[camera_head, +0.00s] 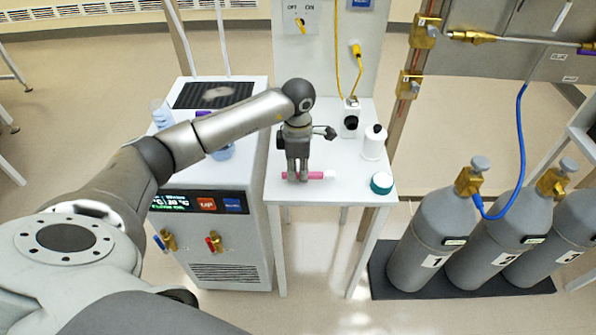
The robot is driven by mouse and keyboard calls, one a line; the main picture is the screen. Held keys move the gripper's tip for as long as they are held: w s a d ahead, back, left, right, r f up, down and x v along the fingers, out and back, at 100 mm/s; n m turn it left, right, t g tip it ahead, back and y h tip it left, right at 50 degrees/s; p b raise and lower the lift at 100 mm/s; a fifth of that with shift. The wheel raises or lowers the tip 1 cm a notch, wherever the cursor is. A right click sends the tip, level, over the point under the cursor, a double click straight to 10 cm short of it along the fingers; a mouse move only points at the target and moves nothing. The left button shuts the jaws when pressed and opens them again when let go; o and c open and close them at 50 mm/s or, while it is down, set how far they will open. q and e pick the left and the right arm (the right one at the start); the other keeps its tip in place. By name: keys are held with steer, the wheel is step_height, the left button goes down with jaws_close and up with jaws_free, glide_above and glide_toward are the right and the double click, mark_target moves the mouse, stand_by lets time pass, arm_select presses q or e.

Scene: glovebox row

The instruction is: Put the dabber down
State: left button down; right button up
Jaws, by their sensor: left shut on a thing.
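The fingers hide a piece of the dabber. My right gripper is not in view.
A chiller cabinet (215,250) stands left. Numbered gas cylinders (429,240) stand right. The table's front edge is close.

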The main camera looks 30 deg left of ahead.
arm_select(q)
steer(key=shift+f, duration=0.7)
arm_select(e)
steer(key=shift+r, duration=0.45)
arm_select(q)
steer(key=shift+f, duration=0.25)
steer(key=c, duration=1.5)
jaws_free()
steer(key=shift+r, duration=0.1)
steer(key=shift+o, duration=0.4)
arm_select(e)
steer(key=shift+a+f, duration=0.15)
